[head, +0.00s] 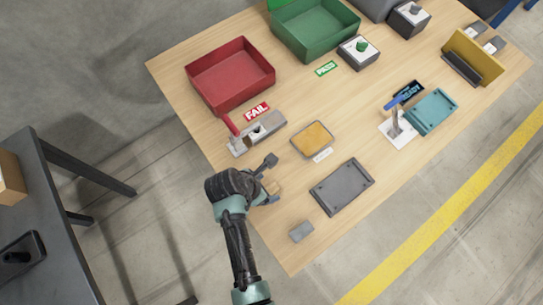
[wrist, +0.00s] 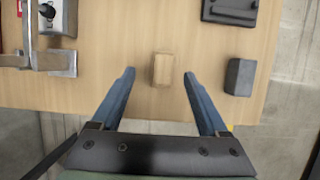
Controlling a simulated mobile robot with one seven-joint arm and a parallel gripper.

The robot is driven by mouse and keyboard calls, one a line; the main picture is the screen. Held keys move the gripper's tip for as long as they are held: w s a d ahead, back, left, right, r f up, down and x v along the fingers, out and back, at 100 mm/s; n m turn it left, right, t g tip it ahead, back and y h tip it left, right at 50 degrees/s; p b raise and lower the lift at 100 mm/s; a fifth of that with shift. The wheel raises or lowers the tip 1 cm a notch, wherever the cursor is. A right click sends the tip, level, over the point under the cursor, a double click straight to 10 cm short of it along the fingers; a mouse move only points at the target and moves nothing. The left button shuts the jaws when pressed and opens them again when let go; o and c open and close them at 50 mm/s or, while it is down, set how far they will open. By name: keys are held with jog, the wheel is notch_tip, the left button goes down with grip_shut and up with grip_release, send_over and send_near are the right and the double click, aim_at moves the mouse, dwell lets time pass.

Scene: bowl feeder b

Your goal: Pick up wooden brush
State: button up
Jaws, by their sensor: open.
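A small tan wooden block, which looks like the wooden brush (wrist: 164,69), lies on the table near its front edge. In the wrist view it sits between the two fingers of my gripper (wrist: 159,74), with a gap on each side, a little nearer the right finger. My gripper is open and holds nothing. In the head view my gripper (head: 271,181) is over the front left edge of the table, and the brush (head: 277,187) shows partly beside the fingers. I cannot tell bristles on it.
A grey block (head: 301,231) and a dark grey tray (head: 342,187) lie to the right of my gripper. A metal fixture with a red handle (head: 257,133) stands behind it. A tray with a yellow surface (head: 313,139), a red bin (head: 231,74) and a green bin (head: 315,28) are farther back.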

aim_at(270, 190)
jog(key=x, duration=0.3)
jog(key=b+x, duration=0.1)
jog(key=x, duration=0.1)
jog(key=shift+s+f, duration=0.2)
jog(key=shift+s, duration=0.15)
grip_shut()
